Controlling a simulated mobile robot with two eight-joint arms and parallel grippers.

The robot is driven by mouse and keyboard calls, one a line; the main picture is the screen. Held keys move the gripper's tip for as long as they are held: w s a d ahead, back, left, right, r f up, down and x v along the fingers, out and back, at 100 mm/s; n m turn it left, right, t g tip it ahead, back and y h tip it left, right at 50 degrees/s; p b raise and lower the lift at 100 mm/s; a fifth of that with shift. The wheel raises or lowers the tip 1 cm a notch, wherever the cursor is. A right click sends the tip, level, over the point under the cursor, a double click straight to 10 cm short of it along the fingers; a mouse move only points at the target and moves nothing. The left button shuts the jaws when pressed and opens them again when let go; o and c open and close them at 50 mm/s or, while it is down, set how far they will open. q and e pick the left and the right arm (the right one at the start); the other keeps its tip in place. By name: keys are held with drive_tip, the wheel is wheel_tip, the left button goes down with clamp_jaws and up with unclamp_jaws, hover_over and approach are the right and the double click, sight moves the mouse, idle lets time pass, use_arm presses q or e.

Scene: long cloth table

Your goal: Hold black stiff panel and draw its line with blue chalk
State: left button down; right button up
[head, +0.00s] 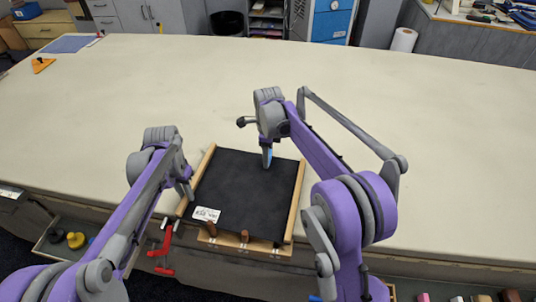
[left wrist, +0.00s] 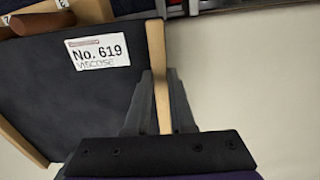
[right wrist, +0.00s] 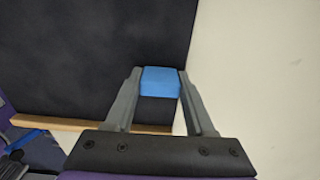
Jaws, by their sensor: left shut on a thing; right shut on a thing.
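The black panel (head: 240,190) lies flat near the table's front edge, with light wooden strips along its sides and a white label (head: 206,214) at its lower left. The label reads "No. 619 viscose" in the left wrist view (left wrist: 98,51). My left gripper (head: 187,190) is shut on the wooden strip (left wrist: 156,75) at the panel's left side, one finger on each face. My right gripper (head: 267,160) is shut on the blue chalk (right wrist: 160,81) over the panel's far right part. I cannot tell whether the chalk touches the surface. No blue line shows on the panel.
The cream cloth table (head: 400,150) is clear behind and right of the panel. Brown wooden knobs (head: 212,231) and a red clamp (head: 162,248) are at the front edge. An orange tool (head: 42,65) and a blue mat (head: 72,44) lie at the far left.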

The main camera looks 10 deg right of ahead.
sight(260, 187)
drive_tip(key=shift+f, duration=0.2)
drive_tip(key=shift+s, duration=0.1)
drive_tip(key=shift+s+a+r, duration=0.1)
drive_tip(key=shift+s+a, duration=0.4)
drive_tip(key=shift+s, duration=0.4)
drive_tip(key=shift+s+a, duration=0.25)
drive_tip(key=shift+s, duration=0.2)
drive_tip(key=shift+s+a, duration=0.2)
drive_tip(key=shift+s, duration=0.25)
drive_tip(key=shift+s+a, duration=0.1)
drive_tip(key=shift+s+a+f, duration=0.2)
drive_tip(key=shift+s+a, duration=0.2)
drive_tip(key=shift+s, duration=0.4)
drive_tip(key=shift+s+a+r, duration=0.1)
drive_tip(key=shift+s+a, duration=0.4)
drive_tip(key=shift+s, duration=0.4)
drive_tip(key=shift+s, duration=0.1)
drive_tip(key=shift+s+a+r, duration=0.1)
drive_tip(key=shift+s+a, duration=0.35)
drive_tip(key=shift+s, duration=0.3)
